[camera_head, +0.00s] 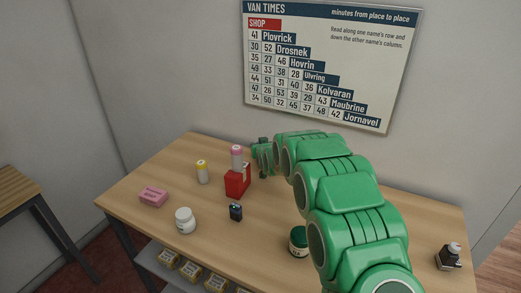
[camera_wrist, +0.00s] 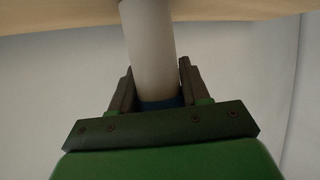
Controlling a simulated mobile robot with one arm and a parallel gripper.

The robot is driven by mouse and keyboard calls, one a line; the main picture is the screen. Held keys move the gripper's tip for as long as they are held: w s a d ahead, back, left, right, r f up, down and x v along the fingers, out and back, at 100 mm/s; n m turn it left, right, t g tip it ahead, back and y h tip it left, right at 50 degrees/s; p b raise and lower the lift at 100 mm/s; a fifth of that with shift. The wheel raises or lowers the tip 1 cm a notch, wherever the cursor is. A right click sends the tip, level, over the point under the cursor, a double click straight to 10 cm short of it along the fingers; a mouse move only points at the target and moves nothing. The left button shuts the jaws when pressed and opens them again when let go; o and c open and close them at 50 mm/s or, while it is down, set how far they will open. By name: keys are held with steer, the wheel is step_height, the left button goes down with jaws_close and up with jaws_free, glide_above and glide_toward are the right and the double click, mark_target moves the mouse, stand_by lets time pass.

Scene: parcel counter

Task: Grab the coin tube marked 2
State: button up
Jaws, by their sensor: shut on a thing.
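My gripper (camera_head: 263,150) is over the back of the counter, beyond and to the right of the red box. In the wrist view its two dark fingers (camera_wrist: 156,68) are shut on a white tube (camera_wrist: 150,40) with a blue band or cap at the end near the palm. No number shows on this tube, and I cannot make it out in the head view. A tube with a yellow top (camera_head: 202,172) stands to the left. A tube with a pink top (camera_head: 237,158) shows above the red box. Their marks are too small to read.
The red box (camera_head: 236,184) is near my gripper. A wall is behind.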

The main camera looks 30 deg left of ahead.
steer(key=shift+r, duration=0.45)
steer(key=s+d+r, duration=0.8)
steer(key=s+r, duration=0.3)
steer(key=r, duration=0.1)
steer(key=shift+s, duration=0.2)
